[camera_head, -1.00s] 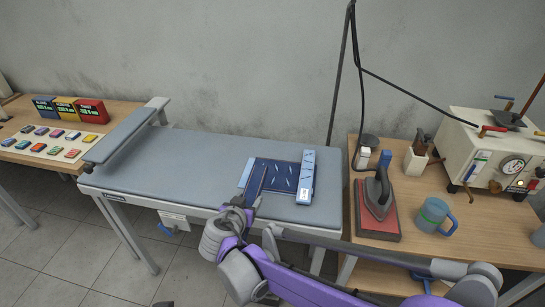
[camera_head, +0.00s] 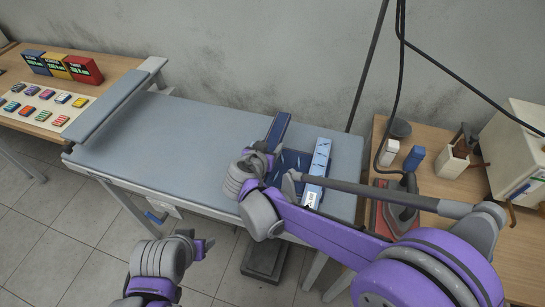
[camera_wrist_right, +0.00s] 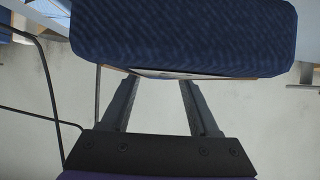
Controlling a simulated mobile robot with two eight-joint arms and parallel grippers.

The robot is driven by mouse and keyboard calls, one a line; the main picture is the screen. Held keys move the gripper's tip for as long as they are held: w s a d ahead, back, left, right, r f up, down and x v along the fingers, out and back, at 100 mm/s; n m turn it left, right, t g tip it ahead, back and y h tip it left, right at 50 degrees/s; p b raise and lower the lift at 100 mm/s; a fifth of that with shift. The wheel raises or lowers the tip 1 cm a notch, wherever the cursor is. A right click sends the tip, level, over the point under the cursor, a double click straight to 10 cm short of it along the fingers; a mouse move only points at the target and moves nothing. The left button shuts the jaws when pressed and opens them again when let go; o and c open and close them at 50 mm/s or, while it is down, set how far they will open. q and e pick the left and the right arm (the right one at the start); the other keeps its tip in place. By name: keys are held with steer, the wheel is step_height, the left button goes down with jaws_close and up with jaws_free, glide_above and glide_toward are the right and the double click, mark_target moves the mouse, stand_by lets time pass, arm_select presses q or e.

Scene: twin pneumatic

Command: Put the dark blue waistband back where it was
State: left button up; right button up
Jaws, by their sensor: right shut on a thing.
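The dark blue waistband (camera_head: 279,129) is a narrow bar standing out from my right gripper (camera_head: 266,154) over the grey ironing table. My right gripper is shut on it; the arm hides its near end. In the right wrist view, dark blue woven fabric (camera_wrist_right: 185,35) fills the top, at the ends of the two fingers (camera_wrist_right: 155,85). A darker blue patterned piece (camera_head: 294,160) lies on the table, partly behind my right arm. A light blue strip with a white label (camera_head: 318,165) lies to its right. My left gripper (camera_head: 203,246) is low in front of the table, apart from these; its jaw opening is unclear.
The grey ironing table (camera_head: 190,130) is clear on its left, with a narrow sleeve board (camera_head: 105,105) at its left end. An iron (camera_head: 401,193) and its hanging cord stand on the wooden table at right. Coloured boxes (camera_head: 52,66) and several small blocks stand at left.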

step_height(320, 180, down, 3)
steer(key=shift+s+a+f, duration=0.1)
steer(key=shift+s, duration=0.05)
steer(key=shift+f+b, duration=0.3)
steer(key=shift+f, duration=1.85)
steer(key=shift+f, duration=0.2)
steer(key=o, duration=1.4)
steer(key=shift+r, duration=0.1)
steer(key=shift+r, duration=0.1)
